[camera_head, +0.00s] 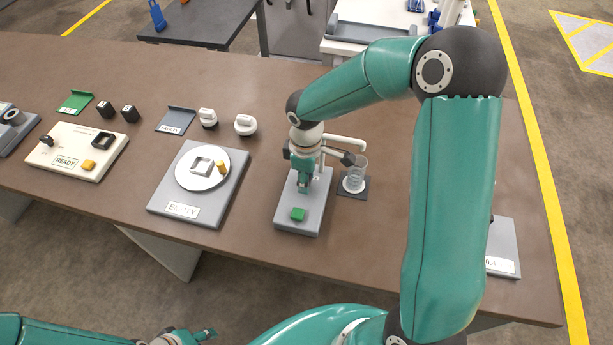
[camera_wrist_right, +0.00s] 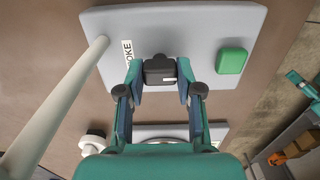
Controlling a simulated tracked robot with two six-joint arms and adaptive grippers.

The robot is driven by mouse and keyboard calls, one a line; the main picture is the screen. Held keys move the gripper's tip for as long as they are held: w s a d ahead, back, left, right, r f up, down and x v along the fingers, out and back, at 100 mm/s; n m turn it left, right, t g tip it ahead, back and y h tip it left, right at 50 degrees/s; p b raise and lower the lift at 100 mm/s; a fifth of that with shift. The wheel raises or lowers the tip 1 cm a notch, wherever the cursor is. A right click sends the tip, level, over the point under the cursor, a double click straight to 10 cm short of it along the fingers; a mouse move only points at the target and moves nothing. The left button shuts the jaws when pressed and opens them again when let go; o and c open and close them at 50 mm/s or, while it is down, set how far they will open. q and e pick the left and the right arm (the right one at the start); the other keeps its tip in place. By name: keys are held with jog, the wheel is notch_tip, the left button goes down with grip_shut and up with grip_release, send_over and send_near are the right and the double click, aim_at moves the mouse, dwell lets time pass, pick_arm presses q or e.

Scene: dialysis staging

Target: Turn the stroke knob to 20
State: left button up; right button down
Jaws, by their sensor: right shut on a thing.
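The dosing station's grey plate (camera_head: 287,222) stands on the table beneath my right arm. A dark stroke knob (camera_wrist_right: 159,69) sits on this plate in the right wrist view, beside a partly covered label (camera_wrist_right: 127,52) reading "OKE". My right gripper (camera_head: 304,187) points down at the plate; in the right wrist view its fingers (camera_wrist_right: 158,80) are closed on the knob from both sides. The knob's pointer and scale cannot be read. In the head view the gripper hides the knob. My left gripper (camera_head: 198,337) is at the bottom edge, away from the table; its opening is unclear.
A green button (camera_head: 298,214) is on the plate near the knob. A pale spout arm (camera_head: 343,142) reaches toward a clear cup (camera_head: 357,172) at the right. A scale with an "EMPTY" label (camera_head: 183,210) and a "READY" panel (camera_head: 66,161) stand left. Bare tabletop lies between.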

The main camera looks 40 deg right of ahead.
jog(key=shift+w+r, duration=0.1)
jog(key=shift+w, duration=0.05)
jog(key=c, duration=0.8)
grip_release()
jog(key=shift+o, duration=0.2)
notch_tip(320, 180, up, 12)
